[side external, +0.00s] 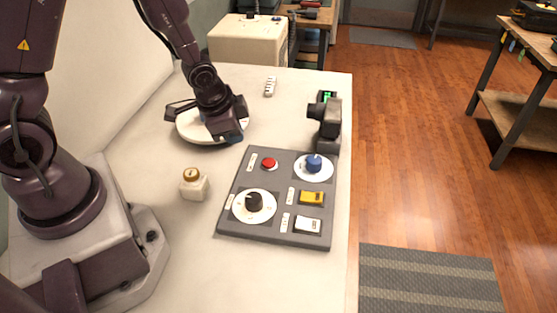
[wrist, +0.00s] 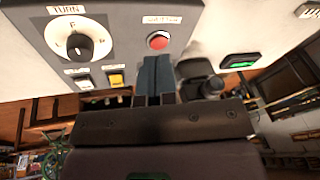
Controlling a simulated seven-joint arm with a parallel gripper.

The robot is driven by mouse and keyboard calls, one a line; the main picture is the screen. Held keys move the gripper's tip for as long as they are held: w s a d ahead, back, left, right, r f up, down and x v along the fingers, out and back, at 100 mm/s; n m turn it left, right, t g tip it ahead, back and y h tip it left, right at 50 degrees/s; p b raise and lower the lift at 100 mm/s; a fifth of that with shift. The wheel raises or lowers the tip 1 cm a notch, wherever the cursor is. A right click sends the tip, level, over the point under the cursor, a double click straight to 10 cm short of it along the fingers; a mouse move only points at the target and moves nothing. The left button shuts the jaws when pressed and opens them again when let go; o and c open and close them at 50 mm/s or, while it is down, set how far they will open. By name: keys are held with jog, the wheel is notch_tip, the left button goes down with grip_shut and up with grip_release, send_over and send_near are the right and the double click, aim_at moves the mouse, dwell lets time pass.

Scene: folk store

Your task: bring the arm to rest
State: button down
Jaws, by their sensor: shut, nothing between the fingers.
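My gripper (side external: 232,135) hangs at the back left of the panel in the side view, above or in front of a round white plate (side external: 186,130). Its fingers are together with nothing between them; the wrist view shows the closed fingers (wrist: 153,80). The grey control panel (side external: 272,232) lies on the white table to the right of and nearer than my gripper. It has a red button (side external: 269,163), a blue knob (side external: 314,163), a black knob (side external: 254,202), a yellow switch (side external: 311,198) and a white switch (side external: 308,225). My gripper appears clear of the panel.
A small jar with a golden lid (side external: 193,184) stands left of the panel. A dark device (side external: 328,125) with a green display stands at the table's right edge. A small white strip (side external: 270,86) lies farther back, near a cream box (side external: 247,42). The front table area is clear.

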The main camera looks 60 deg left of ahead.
jog(key=s+d+r+n, duration=0.1)
jog(key=s+r, duration=0.3)
jog(key=r, duration=0.4)
jog(key=s+d+r+n+t, duration=0.1)
jog(key=s+d+r+n, duration=0.1)
jog(key=s+r, duration=0.2)
jog(key=s+d+r+n, duration=0.2)
jog(key=s+r, duration=0.2)
jog(key=r, duration=0.7)
jog(key=shift+s+r+t+h, duration=0.2)
jog(key=shift+r+t+h, duration=0.15)
jog(key=shift+t+h, duration=0.05)
